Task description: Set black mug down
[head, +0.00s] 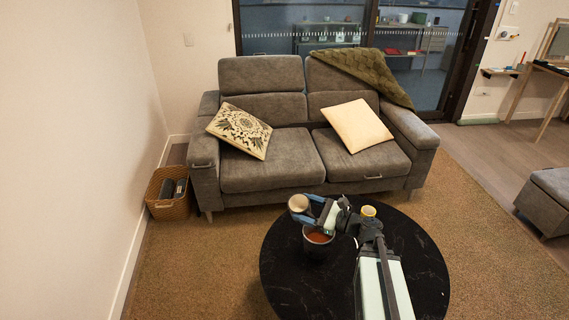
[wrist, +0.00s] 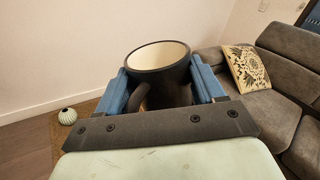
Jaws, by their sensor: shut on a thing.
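The black mug (wrist: 174,84) has a cream inside and sits between the two blue fingers of my gripper (wrist: 168,92) in the wrist view. Its handle faces back toward the gripper, and no contents show in it. In the head view the mug (head: 299,204) is at the fingertips of my gripper (head: 313,207), by the far left rim of the round black table (head: 285,262). Its mouth faces up. The gripper is shut on it. The mug's base is hard to see, and its height over the table cannot be told.
A dark cup with reddish-brown contents (head: 318,237) stands on the table just below the gripper. A small yellowish cup (head: 368,211) is beside my arm. The grey sofa (head: 265,172) is behind the table. The table's front left and right parts look clear.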

